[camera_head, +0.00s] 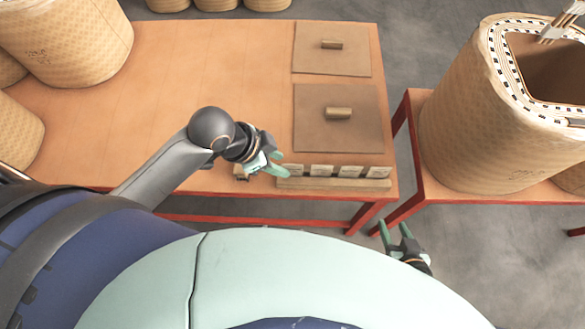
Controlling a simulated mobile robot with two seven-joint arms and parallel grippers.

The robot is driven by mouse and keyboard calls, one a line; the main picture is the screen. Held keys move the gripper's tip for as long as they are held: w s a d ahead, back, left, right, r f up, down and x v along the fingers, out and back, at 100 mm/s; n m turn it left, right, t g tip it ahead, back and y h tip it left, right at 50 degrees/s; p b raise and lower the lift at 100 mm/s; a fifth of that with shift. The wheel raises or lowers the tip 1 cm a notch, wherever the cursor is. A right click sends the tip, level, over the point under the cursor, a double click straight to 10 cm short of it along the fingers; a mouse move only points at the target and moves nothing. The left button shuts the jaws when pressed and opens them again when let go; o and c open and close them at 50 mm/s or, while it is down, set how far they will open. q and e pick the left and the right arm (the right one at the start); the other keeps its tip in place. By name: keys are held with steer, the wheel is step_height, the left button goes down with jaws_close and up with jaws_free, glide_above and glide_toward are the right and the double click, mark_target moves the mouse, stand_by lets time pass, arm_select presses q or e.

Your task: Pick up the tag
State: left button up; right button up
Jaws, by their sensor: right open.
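Several small pale tags (321,170) stand in a row in a wooden holder (335,184) at the front right edge of the wooden table. My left gripper (268,168) is just left of this row, above the table's front edge, close to the leftmost tag. Its green fingers show, but the gap between them is unclear, and I cannot tell whether it holds anything. A small dark item (242,174) lies partly hidden beneath it. My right gripper (391,233) is open and empty, low over the floor to the right of the table's front corner.
Two brown boards (310,125) with small wooden blocks (339,113) lie behind the tags. The middle of the wooden table (215,65) is clear.

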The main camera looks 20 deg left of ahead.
arm_select(q)
steer(key=w+a+m+g, duration=0.2)
steer(key=w+m, duration=0.1)
steer(key=m, duration=0.1)
glide_above(292, 166)
steer(key=a, duration=0.2)
steer(key=f, duration=0.6)
steer(key=shift+s+d, duration=0.1)
steer(key=shift+s, duration=0.1)
steer(key=shift+a+b+x, duration=0.2)
steer(key=shift+b+x, duration=0.2)
steer(key=shift+x, duration=2.7)
jaws_close()
